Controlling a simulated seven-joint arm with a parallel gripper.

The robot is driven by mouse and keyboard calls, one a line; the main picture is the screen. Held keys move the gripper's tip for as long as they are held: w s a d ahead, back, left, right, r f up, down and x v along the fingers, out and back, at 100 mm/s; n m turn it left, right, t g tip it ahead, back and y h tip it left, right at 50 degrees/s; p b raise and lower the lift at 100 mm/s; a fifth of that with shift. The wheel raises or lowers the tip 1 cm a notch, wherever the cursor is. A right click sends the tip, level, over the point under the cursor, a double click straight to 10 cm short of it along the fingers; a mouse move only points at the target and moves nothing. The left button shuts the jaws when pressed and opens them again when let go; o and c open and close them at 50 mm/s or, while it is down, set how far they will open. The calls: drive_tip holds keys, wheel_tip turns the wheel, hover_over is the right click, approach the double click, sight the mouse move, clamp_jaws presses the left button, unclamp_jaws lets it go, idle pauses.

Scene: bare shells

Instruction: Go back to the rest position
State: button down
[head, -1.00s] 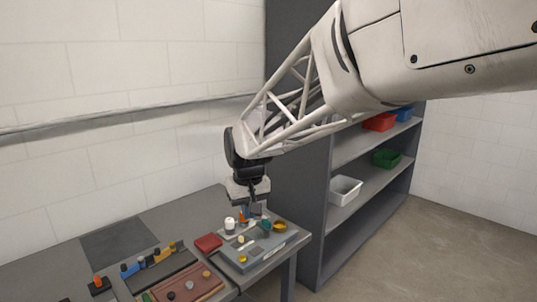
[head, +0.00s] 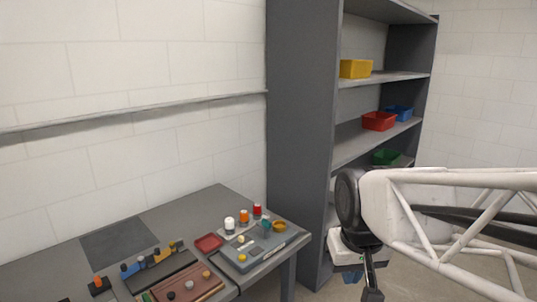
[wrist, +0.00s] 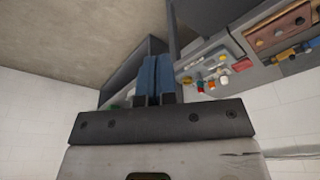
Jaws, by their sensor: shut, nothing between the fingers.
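My gripper (head: 372,290) hangs at the lower right of the head view, in front of the shelf unit and right of the table. In the wrist view its two blue fingers (wrist: 155,78) are together with nothing between them. My arm reaches in from the right edge. The gripper is clear of the table and touches nothing that I can see.
The grey table (head: 190,215) at the lower left holds a grey tray (head: 262,262), a red tray (head: 208,243), a brown board (head: 186,285) and several small bottles. The shelf unit (head: 298,130) holds yellow (head: 356,68), red (head: 378,121), blue (head: 399,113) and green (head: 385,157) bins.

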drive_tip(key=s+d+f+m, duration=0.1)
drive_tip(key=s+d+f, duration=0.1)
drive_tip(key=s, duration=0.5)
drive_tip(key=shift+s+d+f, duration=0.35)
drive_tip(key=shift+s+d, duration=0.05)
drive_tip(key=shift+d, duration=0.4)
idle(0.3)
